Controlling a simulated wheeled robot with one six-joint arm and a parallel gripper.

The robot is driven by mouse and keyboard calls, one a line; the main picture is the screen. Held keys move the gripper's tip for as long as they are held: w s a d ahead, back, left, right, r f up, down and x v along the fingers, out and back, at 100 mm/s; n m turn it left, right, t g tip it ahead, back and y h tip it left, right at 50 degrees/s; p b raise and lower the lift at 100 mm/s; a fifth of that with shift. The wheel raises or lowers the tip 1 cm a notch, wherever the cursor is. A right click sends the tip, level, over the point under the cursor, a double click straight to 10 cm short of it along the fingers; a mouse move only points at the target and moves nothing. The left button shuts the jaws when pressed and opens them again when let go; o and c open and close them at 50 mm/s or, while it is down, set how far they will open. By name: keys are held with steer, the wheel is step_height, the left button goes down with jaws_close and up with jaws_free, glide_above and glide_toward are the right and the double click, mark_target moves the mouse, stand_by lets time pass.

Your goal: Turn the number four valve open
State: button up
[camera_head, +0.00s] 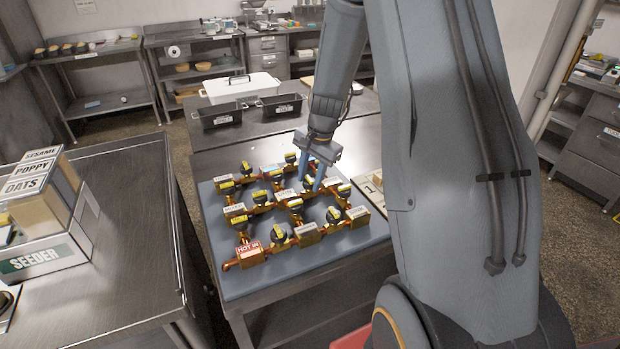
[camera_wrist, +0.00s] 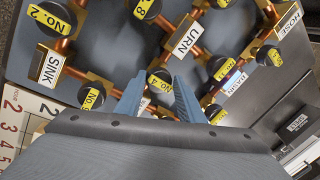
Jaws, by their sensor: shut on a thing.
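The number four valve (camera_wrist: 161,82) has a dark round knob with a yellow "No. 4" label. It shows in the wrist view between the two blue fingers of my gripper (camera_wrist: 158,98). My gripper is shut on this valve's knob, with a finger at each side. In the head view my gripper (camera_head: 314,176) reaches down into the valve board (camera_head: 230,284) near its right side. There the fingers and neighbouring knobs partly hide the valve, and its label is too small to read.
Several similar valves stand close around, including No. 2 (camera_wrist: 50,18). Copper pipes link them to brass blocks marked SINK (camera_wrist: 50,67) and URN (camera_wrist: 187,38). A numbered card (camera_wrist: 14,118) lies beside the board. Black bins (camera_head: 220,116) stand behind it. A SEEDER box (camera_head: 45,245) stands at left.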

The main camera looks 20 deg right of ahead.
steer(key=shift+d+f+n, duration=0.1)
steer(key=shift+n, duration=0.2)
steer(key=n+b, duration=0.2)
steer(key=n, duration=0.1)
steer(key=shift+d+n+g+y, duration=0.1)
steer(key=shift+n+g+y, duration=0.2)
steer(key=shift+n+g, duration=0.1)
steer(key=n+b, duration=0.1)
steer(key=n, duration=0.3)
steer(key=shift+d+n+g+y+b, duration=0.1)
steer(key=shift+n+g+y+b, duration=0.2)
steer(key=shift+g+b, duration=0.1)
steer(key=n, duration=0.4)
steer(key=shift+w+g+b, duration=0.15)
steer(key=shift+g+b, duration=0.2)
steer(key=shift+g, duration=0.05)
steer(key=n, duration=0.4)
steer(key=shift+w+n+g, duration=0.15)
steer(key=shift+n+g, duration=0.15)
steer(key=shift+g, duration=0.1)
steer(key=shift+n, duration=0.3)
steer(key=o, duration=1)
steer(key=shift+d, duration=0.15)
